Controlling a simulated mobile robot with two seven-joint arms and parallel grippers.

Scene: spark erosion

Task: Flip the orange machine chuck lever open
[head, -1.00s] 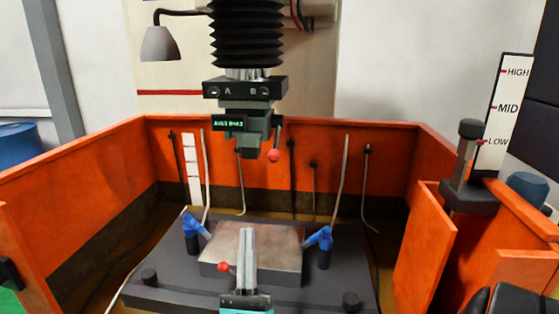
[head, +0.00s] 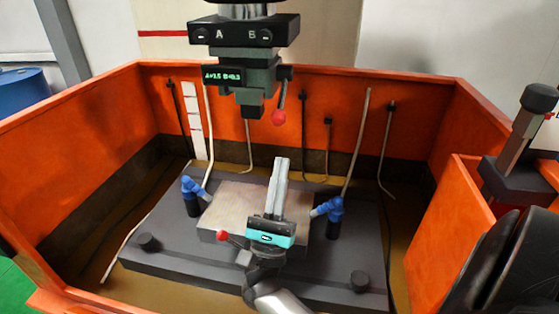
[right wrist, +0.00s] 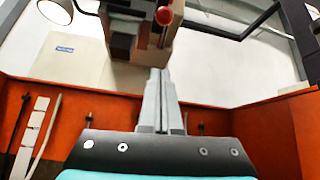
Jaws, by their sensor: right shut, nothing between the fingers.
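The chuck lever (head: 283,97) is a short dark rod with a red ball knob (head: 278,117), hanging at the right side of the chuck (head: 250,88) over the orange machine's tank. In the right wrist view the red knob (right wrist: 164,15) is at the top, above the fingertips. My right gripper (head: 282,160) is shut and empty, its pale fingers pointing up and away. It appears below the lever, apart from it. In the right wrist view its fingers (right wrist: 159,75) reach toward the chuck's underside. My left gripper is not in view.
A flat metal block (head: 238,205) lies on the dark table (head: 180,262) behind my gripper. Blue nozzles (head: 192,187) (head: 328,208) flank it. A second red ball (head: 222,236) is by the block's front. Orange tank walls (head: 75,125) enclose the area; thin rods stand at the back.

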